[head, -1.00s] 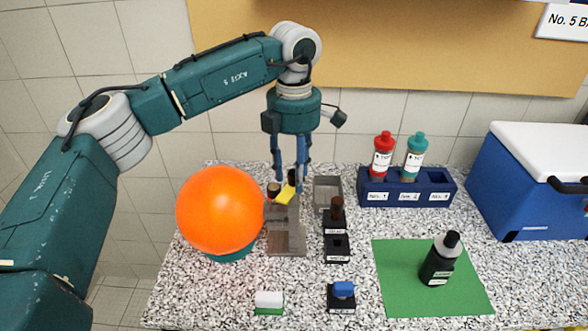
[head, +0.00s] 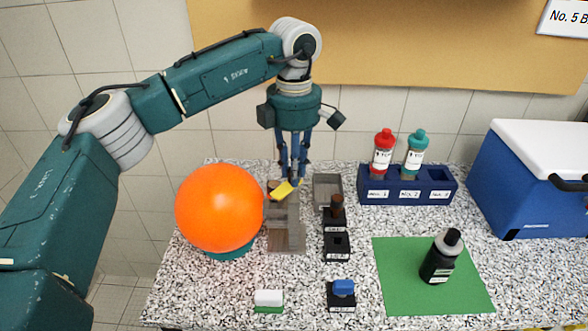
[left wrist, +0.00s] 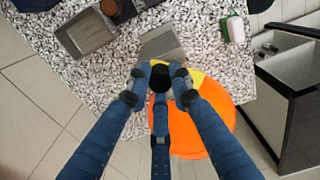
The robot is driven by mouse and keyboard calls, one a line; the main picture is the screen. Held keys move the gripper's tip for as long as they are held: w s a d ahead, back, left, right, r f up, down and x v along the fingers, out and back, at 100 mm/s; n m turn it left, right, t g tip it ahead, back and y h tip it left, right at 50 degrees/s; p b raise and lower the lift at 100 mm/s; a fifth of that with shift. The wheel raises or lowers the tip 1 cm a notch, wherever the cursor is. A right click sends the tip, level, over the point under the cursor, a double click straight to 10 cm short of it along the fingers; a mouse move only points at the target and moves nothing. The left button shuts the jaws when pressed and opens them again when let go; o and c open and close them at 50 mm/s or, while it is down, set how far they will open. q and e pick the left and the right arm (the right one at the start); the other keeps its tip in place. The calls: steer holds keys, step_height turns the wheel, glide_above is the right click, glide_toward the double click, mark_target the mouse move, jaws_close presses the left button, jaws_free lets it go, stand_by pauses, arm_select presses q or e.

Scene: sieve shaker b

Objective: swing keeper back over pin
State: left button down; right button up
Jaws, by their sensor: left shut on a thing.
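The keeper is a yellow piece (head: 281,190) at the back of the grey-brown stand (head: 286,238), beside the orange ball. In the left wrist view the yellow piece (left wrist: 193,76) shows partly behind the fingers. My left gripper (head: 293,175) points down from above. It is shut on a black knob (left wrist: 160,79) next to the yellow piece. A brown round top (head: 272,184) shows just behind the yellow piece, partly covered; I cannot tell whether it is the pin. My right gripper is not in view.
The large orange ball (head: 219,208) stands close left of the stand. A grey tray (head: 327,188) and black holders (head: 337,247) are close on the right. A blue bottle rack (head: 407,188), a green mat (head: 400,290) and a blue cooler (head: 530,195) lie farther right.

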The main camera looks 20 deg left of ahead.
arm_select(q)
steer(key=m, duration=0.4)
steer(key=shift+r+m, duration=0.1)
steer(key=shift+m, duration=0.2)
steer(key=m, duration=0.5)
steer(key=shift+w+r+m, duration=0.1)
steer(key=shift+m, duration=0.3)
steer(key=c, duration=1.5)
jaws_free()
steer(key=shift+c, duration=0.2)
step_height(320, 180, up, 12)
